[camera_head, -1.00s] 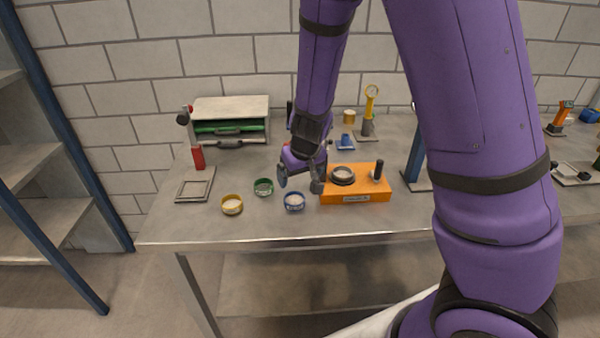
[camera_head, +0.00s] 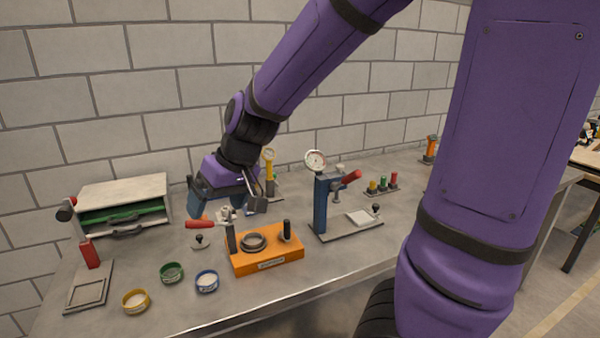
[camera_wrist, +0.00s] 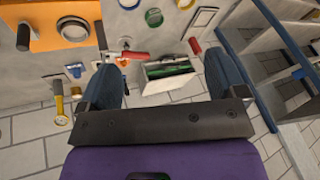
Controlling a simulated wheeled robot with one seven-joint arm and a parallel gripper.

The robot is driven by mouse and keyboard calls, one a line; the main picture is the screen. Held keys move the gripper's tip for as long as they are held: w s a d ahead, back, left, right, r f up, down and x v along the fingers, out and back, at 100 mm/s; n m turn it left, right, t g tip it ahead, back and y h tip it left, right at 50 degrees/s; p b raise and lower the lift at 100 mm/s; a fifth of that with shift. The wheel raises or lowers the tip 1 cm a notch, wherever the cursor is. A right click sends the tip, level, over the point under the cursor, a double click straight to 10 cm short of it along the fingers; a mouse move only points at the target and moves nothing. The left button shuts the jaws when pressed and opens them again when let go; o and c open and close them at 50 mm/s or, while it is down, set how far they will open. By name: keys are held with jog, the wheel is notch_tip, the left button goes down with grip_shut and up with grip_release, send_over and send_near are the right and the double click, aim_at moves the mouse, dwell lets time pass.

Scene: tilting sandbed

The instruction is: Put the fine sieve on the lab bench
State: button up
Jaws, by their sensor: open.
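Three small round sieves stand on the lab bench (camera_head: 330,262): a yellow one (camera_head: 136,301), a green one (camera_head: 172,272) and a blue one (camera_head: 207,281). I cannot tell by looks which is the fine sieve. The wrist view shows the blue sieve (camera_wrist: 128,4), the green sieve (camera_wrist: 154,17) and the yellow sieve (camera_wrist: 185,4) near its top edge. My gripper (camera_head: 228,207) is open and empty, raised above the bench behind and left of the orange block. Its spread fingers (camera_wrist: 162,64) hold nothing and are apart from all three sieves.
The orange block (camera_head: 268,262) carries a grey ring and black posts. A blue press with a gauge (camera_head: 322,205) stands right. A drawer cabinet (camera_head: 124,199) and a square frame (camera_head: 88,291) are left.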

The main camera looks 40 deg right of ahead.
jog(key=s+d+r+h, duration=0.1)
jog(key=s+d+r, duration=0.1)
jog(key=s, duration=0.3)
jog(key=s+d+r+t+h, duration=0.1)
jog(key=s+d+r, duration=0.1)
jog(key=s+r, duration=0.2)
jog(key=s+d+r+m+h, duration=0.1)
jog(key=s+r, duration=0.2)
jog(key=s, duration=0.4)
jog(key=shift+s+d+r, duration=0.3)
jog(key=shift+d+r, duration=0.1)
